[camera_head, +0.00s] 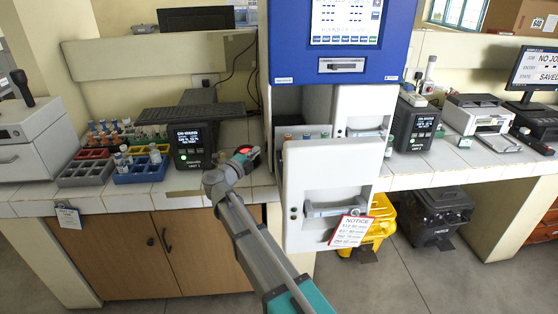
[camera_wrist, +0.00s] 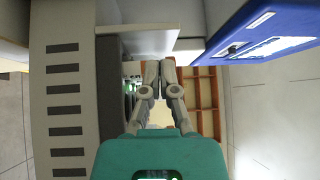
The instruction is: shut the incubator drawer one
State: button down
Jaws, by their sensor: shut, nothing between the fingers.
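The incubator (camera_head: 392,20) has a blue upper body and white lower fronts. One white drawer (camera_head: 332,170) stands pulled out toward me, with a grey bar handle (camera_head: 336,209) on its front. Small bottles show inside, behind its front panel. I cannot read a drawer number. My gripper (camera_head: 248,154) is just left of the open drawer, near the counter's front edge, and its fingers are hard to make out in the head view. In the wrist view my gripper (camera_wrist: 160,68) has its fingers together and empty, close to a white panel (camera_wrist: 140,18).
A black display unit (camera_head: 194,145) and tube racks (camera_head: 140,170) stand on the counter left of my arm. Another display unit (camera_head: 414,127) and a printer (camera_head: 476,115) are at right. A notice card (camera_head: 351,231) hangs at the drawer front. Yellow (camera_head: 380,222) and black bins (camera_head: 440,212) stand below.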

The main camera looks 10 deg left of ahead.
aim_at(277, 153)
jog(key=f, duration=0.1)
jog(key=f+m+g, duration=0.1)
jog(key=s+d+f+h, duration=0.1)
jog(key=shift+d+m+g, duration=0.1)
jog(key=shift+m+g, duration=0.2)
jog(key=shift+b, duration=0.3)
jog(key=shift+x, duration=4.95)
jog(key=w, duration=0.2)
jog(key=w+a, duration=0.1)
jog(key=w, duration=0.1)
jog(key=shift+w+a, duration=0.15)
jog(key=shift+w, duration=0.25)
jog(key=shift+s, duration=0.1)
